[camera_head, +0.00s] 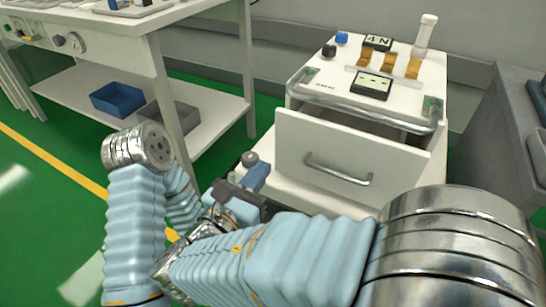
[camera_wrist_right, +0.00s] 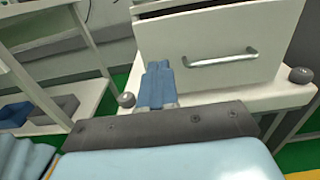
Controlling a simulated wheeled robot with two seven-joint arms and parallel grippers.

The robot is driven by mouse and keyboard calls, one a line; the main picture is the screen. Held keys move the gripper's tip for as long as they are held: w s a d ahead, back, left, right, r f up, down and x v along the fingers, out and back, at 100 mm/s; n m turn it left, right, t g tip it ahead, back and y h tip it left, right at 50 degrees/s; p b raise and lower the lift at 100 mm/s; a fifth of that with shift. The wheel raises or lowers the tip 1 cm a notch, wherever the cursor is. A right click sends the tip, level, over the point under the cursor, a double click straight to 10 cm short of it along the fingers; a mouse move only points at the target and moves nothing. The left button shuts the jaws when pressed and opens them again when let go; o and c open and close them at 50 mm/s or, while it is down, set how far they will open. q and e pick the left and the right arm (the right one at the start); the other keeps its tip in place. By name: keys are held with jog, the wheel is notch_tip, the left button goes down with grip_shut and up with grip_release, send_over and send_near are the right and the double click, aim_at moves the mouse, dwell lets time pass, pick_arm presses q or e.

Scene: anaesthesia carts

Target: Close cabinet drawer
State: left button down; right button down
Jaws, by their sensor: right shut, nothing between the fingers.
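The white cabinet (camera_head: 318,95) stands right of centre in the head view. Its drawer (camera_head: 300,135) is pulled out, with a dark gap behind the front panel. The drawer front carries a metal bar handle (camera_head: 338,171), also seen in the right wrist view (camera_wrist_right: 222,59). My right gripper (camera_head: 257,174) has its blue fingers shut and empty. In the right wrist view the fingers (camera_wrist_right: 156,84) point toward the lower left part of the drawer front, left of the handle. Whether they touch it cannot be told. My left arm shows at left, but its gripper does not show.
Small devices (camera_head: 371,85) and a white cylinder (camera_head: 425,36) stand on the cabinet top. A white workbench (camera_head: 150,22) with blue (camera_head: 117,99) and grey bins on its lower shelf is at left. A grey unit (camera_head: 490,120) is close on the right.

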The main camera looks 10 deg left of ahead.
aim_at(295, 128)
jog(key=x, duration=1.2)
jog(key=shift+w+d+f, duration=0.15)
jog(key=shift+w, duration=0.2)
jog(key=shift+w, duration=0.1)
jog(key=x, duration=0.8)
jog(key=shift+w+d+p, duration=0.15)
jog(key=shift+w+p, duration=0.15)
jog(key=shift+w, duration=0.1)
